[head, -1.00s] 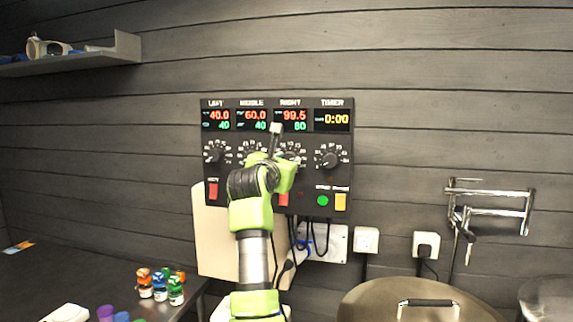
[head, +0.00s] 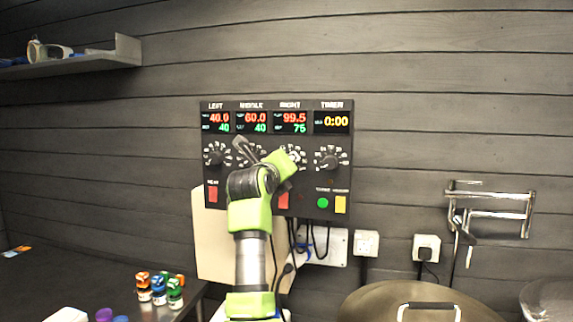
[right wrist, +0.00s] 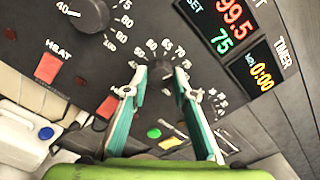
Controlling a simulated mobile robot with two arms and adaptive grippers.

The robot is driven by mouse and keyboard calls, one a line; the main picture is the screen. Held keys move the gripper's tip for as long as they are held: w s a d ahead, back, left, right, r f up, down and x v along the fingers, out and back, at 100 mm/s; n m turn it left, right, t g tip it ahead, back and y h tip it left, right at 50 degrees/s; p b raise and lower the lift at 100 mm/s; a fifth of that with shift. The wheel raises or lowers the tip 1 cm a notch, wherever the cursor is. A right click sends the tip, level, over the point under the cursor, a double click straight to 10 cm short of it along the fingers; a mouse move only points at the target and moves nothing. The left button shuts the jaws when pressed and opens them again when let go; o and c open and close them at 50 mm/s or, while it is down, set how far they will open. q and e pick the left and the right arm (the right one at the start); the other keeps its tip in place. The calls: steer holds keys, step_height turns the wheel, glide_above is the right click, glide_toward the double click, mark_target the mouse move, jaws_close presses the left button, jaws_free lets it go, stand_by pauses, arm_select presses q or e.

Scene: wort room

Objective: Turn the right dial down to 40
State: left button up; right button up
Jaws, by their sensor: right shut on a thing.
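The black control panel (head: 230,178) hangs on the wall with three dials under LEFT, MIDDLE and RIGHT displays and a TIMER dial. The right display (head: 290,122) reads 99.5 in red and 75 in green; the right wrist view shows the same green 75 (right wrist: 222,40). The right dial (right wrist: 160,71) sits between the fingertips of my right gripper (right wrist: 161,80), which is shut on it. In the head view my right gripper (head: 283,164) covers most of that dial. My left gripper is not in view.
The left display reads 40.0 over 40, the middle one 60.0 over 40, the timer 0:00. Red switches (head: 213,194), a green button (head: 322,202) and a yellow switch (head: 340,204) lie below the dials. A lidded pot (head: 385,300) stands lower right; small bottles (head: 175,291) stand lower left.

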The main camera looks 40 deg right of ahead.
steer(key=n+p, duration=0.8)
steer(key=n, duration=1.9)
steer(key=shift+f+n, duration=0.1)
steer(key=shift+n, duration=0.3)
steer(key=o, duration=1.1)
